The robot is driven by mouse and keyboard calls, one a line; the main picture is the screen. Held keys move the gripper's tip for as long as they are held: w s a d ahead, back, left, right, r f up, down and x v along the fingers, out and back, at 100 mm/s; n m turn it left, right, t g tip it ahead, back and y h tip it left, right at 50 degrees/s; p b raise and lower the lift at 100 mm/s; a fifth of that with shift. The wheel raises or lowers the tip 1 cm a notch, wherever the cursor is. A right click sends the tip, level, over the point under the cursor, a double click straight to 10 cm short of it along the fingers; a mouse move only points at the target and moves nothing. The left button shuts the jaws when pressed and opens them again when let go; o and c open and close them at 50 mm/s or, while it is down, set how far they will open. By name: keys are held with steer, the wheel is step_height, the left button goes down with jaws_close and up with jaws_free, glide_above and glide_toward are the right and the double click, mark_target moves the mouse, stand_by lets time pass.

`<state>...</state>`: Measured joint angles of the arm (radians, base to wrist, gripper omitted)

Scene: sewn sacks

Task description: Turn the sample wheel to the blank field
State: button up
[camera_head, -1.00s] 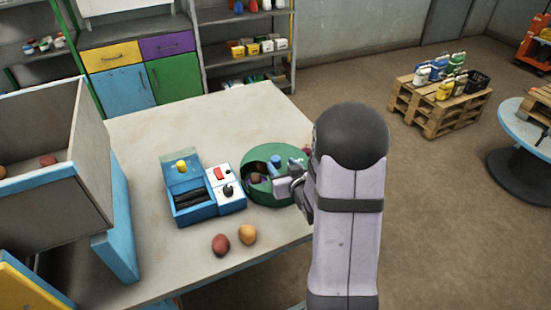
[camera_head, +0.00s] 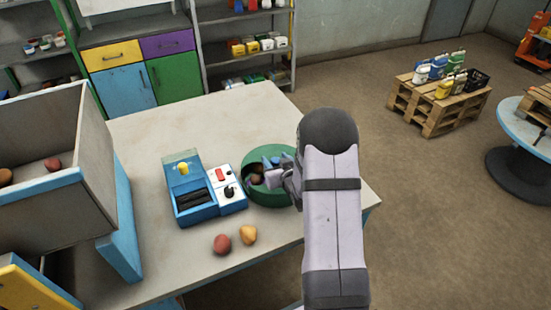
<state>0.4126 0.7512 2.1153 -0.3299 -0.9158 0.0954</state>
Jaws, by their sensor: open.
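The sample wheel looks to be the round green dish (camera_head: 261,193) on the table, right of the blue machine. Brown items and a blue part show inside it; its right side is hidden by my arm. My gripper (camera_head: 272,178) is open at the wheel, over its middle and right part. I cannot tell whether its fingers touch anything. Which field is blank cannot be made out from here.
A blue machine (camera_head: 193,206) with a yellow knob, a red switch and a black knob stands left of the wheel. A red potato-like lump (camera_head: 222,244) and an orange one (camera_head: 248,235) lie in front. A large bin (camera_head: 97,150) stands at left. The table's back (camera_head: 220,110) is clear.

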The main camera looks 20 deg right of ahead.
steer(key=shift+w, duration=0.1)
steer(key=shift+c, duration=0.4)
jaws_close()
steer(key=shift+f+m+h+b, duration=0.1)
steer(key=shift+m+h+b, duration=0.4)
steer(key=shift+h+b, duration=0.2)
steer(key=shift+a+m+g+h+b, duration=0.1)
steer(key=shift+m+g+h+b, duration=0.2)
steer(key=shift+m+h+b, duration=0.15)
steer(key=shift+m+g+h+b, duration=0.35)
steer(key=shift+m+g+h, duration=0.25)
steer(key=shift+m+h, duration=0.95)
steer(key=shift+r+m+g+h+p, duration=0.2)
steer(key=shift+m+g+h+p, duration=1.1)
steer(key=shift+m+g+h, duration=0.55)
steer(key=shift+d+m+g+h+p, duration=0.2)
steer(key=shift+m+g+h+p, duration=0.35)
steer(key=shift+m+g+h, duration=0.85)
steer(key=shift+m+g+y, duration=0.35)
steer(key=shift+m, duration=0.2)
